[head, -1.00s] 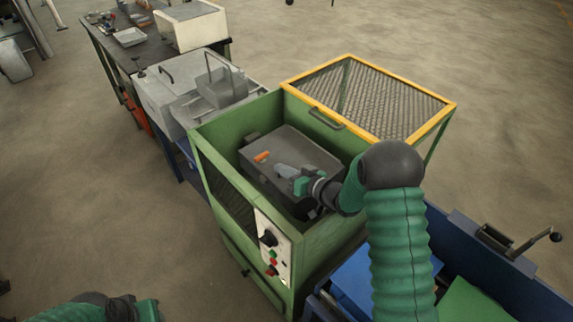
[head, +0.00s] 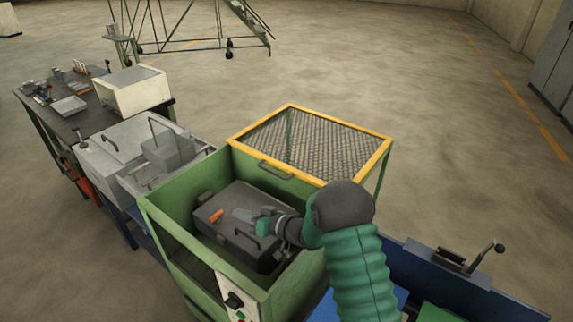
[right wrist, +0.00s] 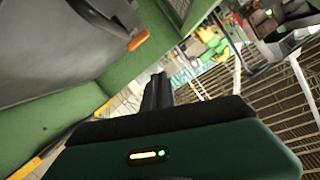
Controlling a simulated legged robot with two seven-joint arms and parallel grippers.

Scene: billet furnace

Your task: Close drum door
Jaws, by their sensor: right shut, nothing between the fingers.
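The green cabinet (head: 170,235) stands open at the top and holds a dark grey box-shaped drum (head: 235,195). An orange piece (head: 217,216) lies on the drum's top face, near its left side. I cannot tell clearly which panel is the drum door or how far it stands open. My right gripper (head: 243,214) is over the drum's top, close to the orange piece, shut and empty. In the right wrist view its dark fingers (right wrist: 157,92) are together, and a grey panel (right wrist: 50,45) with an orange-tipped handle (right wrist: 137,40) is apart from them. My left gripper is out of view.
A yellow-framed mesh lid (head: 310,145) stands raised behind the cabinet opening. Grey equipment (head: 110,165) and a workbench (head: 60,120) stand to the left. A blue bench with a vise (head: 450,255) stands at the right. The floor behind is mostly clear.

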